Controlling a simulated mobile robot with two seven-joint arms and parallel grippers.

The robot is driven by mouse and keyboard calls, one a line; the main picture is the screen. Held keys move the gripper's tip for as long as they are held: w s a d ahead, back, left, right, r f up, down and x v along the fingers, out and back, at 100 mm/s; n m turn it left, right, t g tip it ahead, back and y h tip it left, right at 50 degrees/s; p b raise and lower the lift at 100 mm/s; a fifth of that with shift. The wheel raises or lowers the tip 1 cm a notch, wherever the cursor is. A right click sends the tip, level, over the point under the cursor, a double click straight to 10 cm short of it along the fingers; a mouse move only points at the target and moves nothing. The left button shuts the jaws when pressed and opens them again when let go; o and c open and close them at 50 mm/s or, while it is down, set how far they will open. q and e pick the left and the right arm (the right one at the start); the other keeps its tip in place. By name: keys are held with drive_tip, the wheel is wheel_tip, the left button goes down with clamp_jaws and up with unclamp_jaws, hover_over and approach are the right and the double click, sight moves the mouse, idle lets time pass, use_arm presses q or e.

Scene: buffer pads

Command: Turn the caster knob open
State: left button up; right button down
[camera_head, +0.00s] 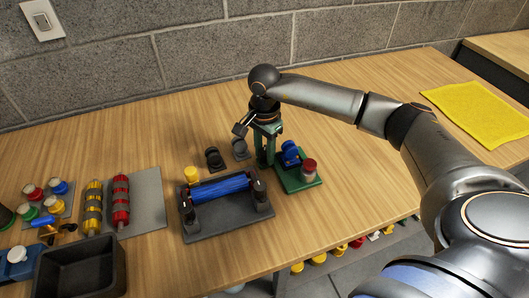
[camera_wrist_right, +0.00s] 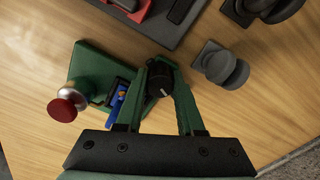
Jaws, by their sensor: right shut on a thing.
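The caster has a green base (camera_head: 300,181) with a blue part (camera_head: 290,152) and a red-topped silver button (camera_head: 309,168). In the right wrist view its green base (camera_wrist_right: 92,62) lies left of the fingers. My right gripper (camera_head: 266,150) points down at the back-left end of the base. In the right wrist view my right gripper (camera_wrist_right: 160,92) has its green fingers shut on a black knob (camera_wrist_right: 157,82) with a pale mark on top. The fingers hide the knob in the head view. My left gripper is not in view.
A black tray with a blue roller (camera_head: 220,187) stands just left of the base. Two dark pads (camera_head: 214,157) (camera_head: 240,148) stand behind it. Yellow and red rollers (camera_head: 121,201) and a black bin (camera_head: 82,267) are at left.

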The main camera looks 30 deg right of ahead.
drive_tip(key=shift+r+n+b, duration=0.1)
drive_tip(key=shift+n+b, duration=0.8)
drive_tip(key=shift+n, duration=1.1)
idle(4.3)
idle(0.7)
drive_tip(key=c, duration=0.5)
unclamp_jaws()
